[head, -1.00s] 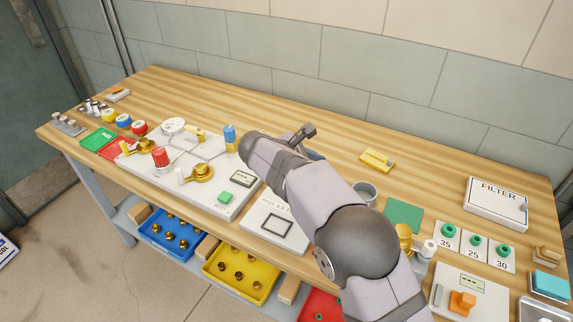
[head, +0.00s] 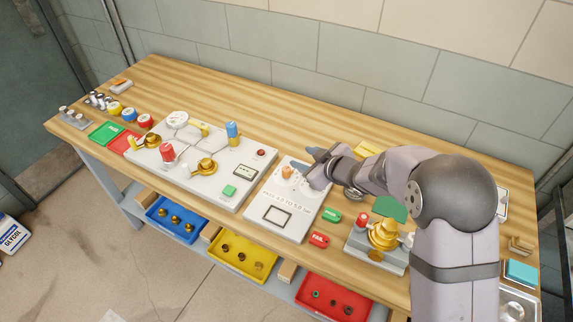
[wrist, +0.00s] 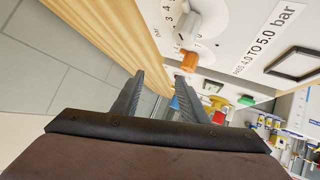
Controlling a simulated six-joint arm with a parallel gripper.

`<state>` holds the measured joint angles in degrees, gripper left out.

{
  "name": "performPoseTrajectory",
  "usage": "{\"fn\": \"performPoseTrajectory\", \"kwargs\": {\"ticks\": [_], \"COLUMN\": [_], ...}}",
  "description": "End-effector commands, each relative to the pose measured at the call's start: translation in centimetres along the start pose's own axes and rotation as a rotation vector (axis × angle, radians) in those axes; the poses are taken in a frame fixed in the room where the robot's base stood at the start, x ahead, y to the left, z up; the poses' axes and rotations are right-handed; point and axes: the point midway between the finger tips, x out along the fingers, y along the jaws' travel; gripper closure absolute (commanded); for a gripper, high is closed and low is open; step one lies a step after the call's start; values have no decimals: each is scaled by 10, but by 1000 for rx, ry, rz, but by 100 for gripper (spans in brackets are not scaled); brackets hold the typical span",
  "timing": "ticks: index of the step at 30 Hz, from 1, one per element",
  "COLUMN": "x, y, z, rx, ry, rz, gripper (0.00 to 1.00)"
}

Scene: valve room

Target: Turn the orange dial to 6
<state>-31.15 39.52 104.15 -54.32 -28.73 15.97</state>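A small orange knob (head: 287,172) is on the white panel marked PASS 4.0 TO 5.0 bar. It shows in the wrist view (wrist: 189,61), just beyond my fingertips, next to a white part (wrist: 184,28) on a round, numbered white dial face (wrist: 206,15). Only some numbers, such as 3 and 4, are readable, so I cannot tell its setting. My gripper (wrist: 160,78) is open and empty, its two dark fingers apart. In the head view my gripper (head: 310,163) is close beside the orange knob, without clear contact.
A larger valve panel (head: 215,172) with red, blue and brass parts stands to the left. Green and red tags (head: 319,240) lie right of the PASS panel. A brass valve unit (head: 383,236) stands nearer my arm, which hides much of the right side.

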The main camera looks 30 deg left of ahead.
Motion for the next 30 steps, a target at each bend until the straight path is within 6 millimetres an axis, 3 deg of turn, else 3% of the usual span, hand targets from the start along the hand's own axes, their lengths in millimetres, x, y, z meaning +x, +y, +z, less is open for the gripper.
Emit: {"fn": "performPoseTrajectory", "kwargs": {"ticks": [6, 15, 23, 30], "x": [-20, -27, -20, -4], "y": [-18, -24, -28, -36], "z": [-22, -30, -20, 4], "rx": [189, 250, 250, 250], "ry": [153, 203, 200, 197], "rz": [-93, -128, -128, -129], "gripper": [60, 60, 60, 60]}}
